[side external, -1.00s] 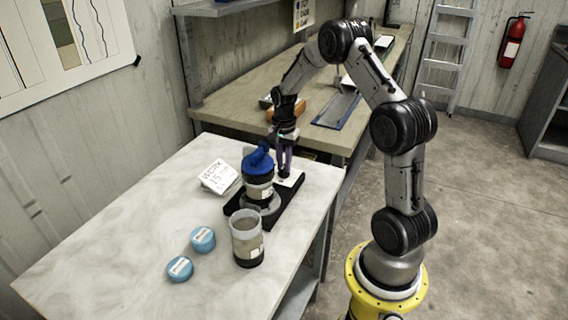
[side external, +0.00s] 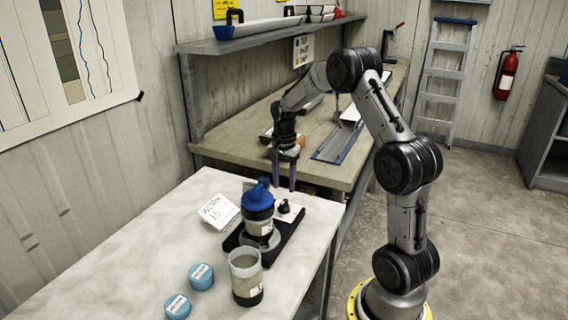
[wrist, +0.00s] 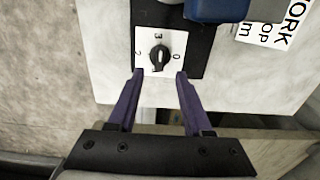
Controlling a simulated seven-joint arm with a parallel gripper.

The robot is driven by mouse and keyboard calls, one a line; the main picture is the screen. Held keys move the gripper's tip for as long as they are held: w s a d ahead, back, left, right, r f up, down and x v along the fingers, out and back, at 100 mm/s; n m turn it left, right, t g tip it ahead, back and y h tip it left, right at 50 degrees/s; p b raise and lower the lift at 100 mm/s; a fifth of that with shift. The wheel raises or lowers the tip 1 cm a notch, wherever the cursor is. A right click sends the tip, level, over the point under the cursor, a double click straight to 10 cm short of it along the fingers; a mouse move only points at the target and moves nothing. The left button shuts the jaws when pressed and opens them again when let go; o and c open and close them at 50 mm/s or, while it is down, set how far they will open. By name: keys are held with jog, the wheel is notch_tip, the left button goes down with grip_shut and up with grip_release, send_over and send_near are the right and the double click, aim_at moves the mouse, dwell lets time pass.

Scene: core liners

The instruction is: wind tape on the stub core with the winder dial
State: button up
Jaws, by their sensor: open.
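The winder (side external: 237,238) is a black base on the pale table. The stub core (side external: 259,228) stands upright on it, with a dark upper band, a pale label and a blue piece (side external: 258,197) on top. The winder dial (side external: 285,207) is a black knob on a white plate at the base's far end. In the wrist view the dial (wrist: 159,56) shows the numerals 3, 2 and 0; its exact pointer setting is hard to read. My gripper (side external: 284,188) is open and empty, above and apart from the dial. Its purple fingertips show in the wrist view (wrist: 160,73), just below the knob.
A part-filled clear tube (side external: 246,278) stands in front of the winder. Two blue caps (side external: 201,276) (side external: 177,306) lie at the front left. A wooden bench (side external: 225,140) is behind; the table's left is clear.

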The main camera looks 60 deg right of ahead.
aim_at(283, 202)
notch_tip(283, 202, up, 8)
jog(key=shift+f, duration=0.1)
dwell(0.4)
jog(key=w+a+r+n+t, duration=0.1)
jog(key=a+r+n+t, duration=0.1)
jog(key=a+r, duration=0.6)
jog(key=s+a+r+n+t, duration=0.1)
jog(key=s+a+r+n, duration=0.15)
jog(key=a, duration=0.25)
jog(key=s+a+r+n+t, duration=0.1)
jog(key=s+a+r+n, duration=0.15)
jog(key=s+a, duration=0.2)
jog(key=s+a+f+n, duration=0.3)
jog(key=s+a+n, duration=0.1)
jog(key=s+n, duration=0.1)
jog(key=s+a+f+n+t, duration=0.1)
jog(key=s+a+f+n, duration=0.1)
jog(key=s+n, duration=0.4)
jog(key=s+a, duration=0.1)
jog(key=s, duration=0.1)
jog(key=shift+s+a+f+t, duration=0.3)
jog(key=shift+a+f, duration=0.1)
